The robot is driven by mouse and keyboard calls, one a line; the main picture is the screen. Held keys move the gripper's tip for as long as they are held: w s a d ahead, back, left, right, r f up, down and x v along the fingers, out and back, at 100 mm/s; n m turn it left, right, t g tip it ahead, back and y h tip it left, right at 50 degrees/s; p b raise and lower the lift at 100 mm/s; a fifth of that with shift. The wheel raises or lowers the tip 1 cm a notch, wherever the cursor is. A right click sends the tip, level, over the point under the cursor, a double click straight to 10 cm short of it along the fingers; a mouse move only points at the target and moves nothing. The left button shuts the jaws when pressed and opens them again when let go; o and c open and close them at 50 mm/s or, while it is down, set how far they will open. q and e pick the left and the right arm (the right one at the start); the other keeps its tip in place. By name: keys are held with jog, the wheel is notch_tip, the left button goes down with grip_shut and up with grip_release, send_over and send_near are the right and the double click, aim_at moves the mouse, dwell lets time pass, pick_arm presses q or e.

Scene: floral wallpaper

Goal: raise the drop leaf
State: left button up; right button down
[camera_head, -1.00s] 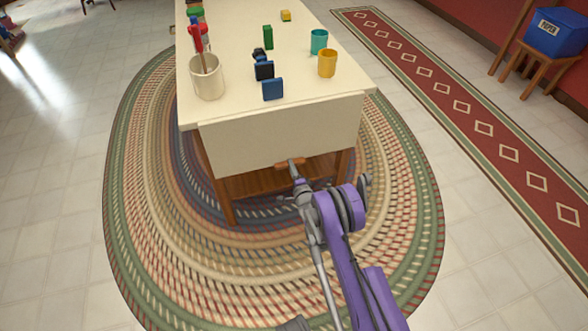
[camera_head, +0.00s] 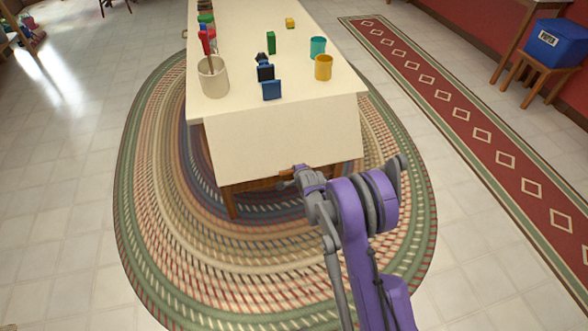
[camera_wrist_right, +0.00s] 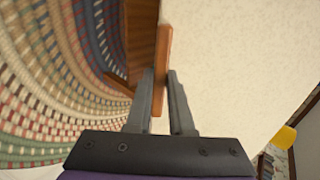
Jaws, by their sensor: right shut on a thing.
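The drop leaf (camera_head: 285,140) is a cream panel at the near end of the cream table (camera_head: 240,35). It slopes down and outward from the table's edge, its lower edge toward me. Its wooden handle (camera_head: 297,168) is at the lower edge, partly hidden by my gripper. My right gripper (camera_head: 291,180) is at this handle. In the right wrist view, the fingers (camera_wrist_right: 160,82) are shut on the brown handle (camera_wrist_right: 162,50), with the leaf's pale face (camera_wrist_right: 225,70) to the right. My left gripper is not in view.
Near the leaf's hinge edge stand a cream crock (camera_head: 213,80) with utensils, blue blocks (camera_head: 271,89), a green block (camera_head: 271,43), a yellow cup (camera_head: 323,67) and a teal cup (camera_head: 318,47). A braided oval rug (camera_head: 160,200) lies below. Open floor (camera_head: 60,200) is at left.

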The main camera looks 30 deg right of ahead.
pick_arm(q)
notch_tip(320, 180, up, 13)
jog(key=p, duration=1.1)
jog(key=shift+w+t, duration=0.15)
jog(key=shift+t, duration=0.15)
pick_arm(e)
jog(key=s+r+g+y, duration=0.2)
jog(key=r+g, duration=0.7)
jog(key=r, duration=1.3)
jog(key=shift+s+a, duration=0.4)
jog(key=shift+s, duration=0.5)
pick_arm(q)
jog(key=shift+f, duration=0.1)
pick_arm(e)
jog(key=shift+r, duration=0.1)
jog(key=c, duration=1.2)
grip_release()
jog(key=o, duration=0.4)
jog(key=shift+w+a, duration=0.1)
jog(key=shift+w, duration=0.1)
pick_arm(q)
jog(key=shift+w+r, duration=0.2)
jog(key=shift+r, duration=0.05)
pick_arm(e)
notch_tip(320, 180, up, 10)
jog(key=shift+s+r, duration=0.25)
jog(key=shift+s, duration=0.1)
